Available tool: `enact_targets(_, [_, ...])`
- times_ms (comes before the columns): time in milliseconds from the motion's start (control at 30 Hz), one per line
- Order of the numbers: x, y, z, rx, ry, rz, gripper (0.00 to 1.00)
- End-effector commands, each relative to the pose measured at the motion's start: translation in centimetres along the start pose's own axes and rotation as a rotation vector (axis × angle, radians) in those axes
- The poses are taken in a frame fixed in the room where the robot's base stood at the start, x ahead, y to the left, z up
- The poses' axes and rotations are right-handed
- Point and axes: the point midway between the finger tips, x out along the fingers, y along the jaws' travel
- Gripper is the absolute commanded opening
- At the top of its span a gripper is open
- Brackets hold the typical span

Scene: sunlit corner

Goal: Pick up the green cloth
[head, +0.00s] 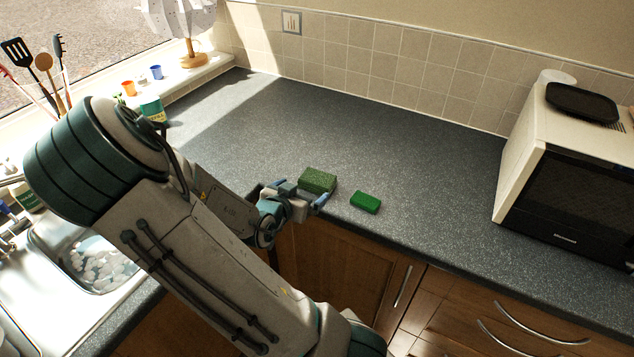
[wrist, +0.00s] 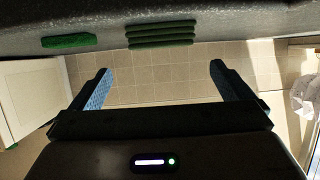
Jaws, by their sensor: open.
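The green cloth (head: 318,180) is a folded, layered dark green block lying on the grey worktop near its front edge. In the wrist view the cloth (wrist: 161,34) shows its stacked folds, ahead of my gripper and roughly centred between the fingers. My gripper (head: 299,193) is at the counter's front edge, just in front of the cloth. In the wrist view my gripper (wrist: 160,68) is open, its two blue fingers wide apart with nothing between them. In the head view the fingers look close to the cloth; I cannot tell whether they touch it.
A brighter green block (head: 365,203), perhaps a sponge, lies right of the cloth. A microwave (head: 560,180) stands at the right. The sink (head: 95,255), a utensil group (head: 45,70) and small cups (head: 143,80) are at the left. The worktop (head: 410,150) behind the cloth is clear.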

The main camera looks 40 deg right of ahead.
Motion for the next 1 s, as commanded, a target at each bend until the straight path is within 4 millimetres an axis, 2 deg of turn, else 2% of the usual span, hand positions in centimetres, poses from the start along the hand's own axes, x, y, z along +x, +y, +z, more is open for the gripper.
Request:
enact_targets(400, [6.2, 0.1, 0.0, -0.001, -0.003, 0.002, 1.0])
enact_targets(733, [8.3, 0.0, -0.2, 0.0, -0.005, 0.001, 1.0])
enact_targets(1000, [11.8, -0.2, -0.4, -0.001, -0.006, 0.001, 1.0])
